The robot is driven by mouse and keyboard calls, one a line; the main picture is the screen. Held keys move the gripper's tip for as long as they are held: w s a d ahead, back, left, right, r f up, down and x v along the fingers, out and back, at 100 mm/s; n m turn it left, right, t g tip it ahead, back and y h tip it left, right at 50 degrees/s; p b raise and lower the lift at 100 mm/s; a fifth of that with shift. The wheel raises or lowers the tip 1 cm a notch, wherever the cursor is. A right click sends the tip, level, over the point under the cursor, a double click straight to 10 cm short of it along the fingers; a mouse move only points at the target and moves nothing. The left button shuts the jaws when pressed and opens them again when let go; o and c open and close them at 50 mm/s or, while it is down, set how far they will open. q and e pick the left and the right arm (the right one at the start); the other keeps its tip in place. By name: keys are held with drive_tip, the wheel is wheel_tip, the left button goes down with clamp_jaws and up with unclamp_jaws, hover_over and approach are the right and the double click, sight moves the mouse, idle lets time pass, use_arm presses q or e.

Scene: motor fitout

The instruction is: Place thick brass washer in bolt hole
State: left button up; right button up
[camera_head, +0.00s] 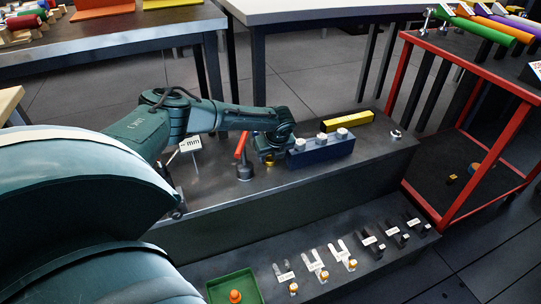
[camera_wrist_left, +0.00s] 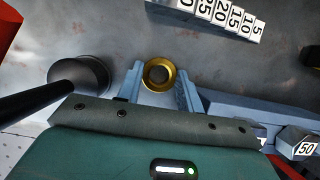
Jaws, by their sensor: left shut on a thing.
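The thick brass washer (camera_wrist_left: 158,75) shows as a gold ring in the left wrist view. It sits between the two grey fingers of my left gripper (camera_head: 266,163), which are shut on it. In the head view the gripper is low over the dark bench, just left of the dark blue block (camera_head: 322,151). That block carries several light hex heads (camera_head: 321,138) in a row along its top. In the left wrist view the block (camera_wrist_left: 232,112) is right of the fingers, with a hex head marked 50 (camera_wrist_left: 297,143). I cannot make out an empty bolt hole. My right gripper is out of view.
A dark cylinder with a rod (camera_wrist_left: 80,75) stands just left of the left fingers. A yellow bar (camera_head: 347,121) lies behind the block. On the lower front shelf are a green tray (camera_head: 236,287) and several labelled parts (camera_head: 320,268). A red-framed cart (camera_head: 470,130) stands at right.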

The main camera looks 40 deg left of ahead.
use_arm(q)
drive_tip(key=shift+f, duration=0.1)
drive_tip(key=o, duration=0.8)
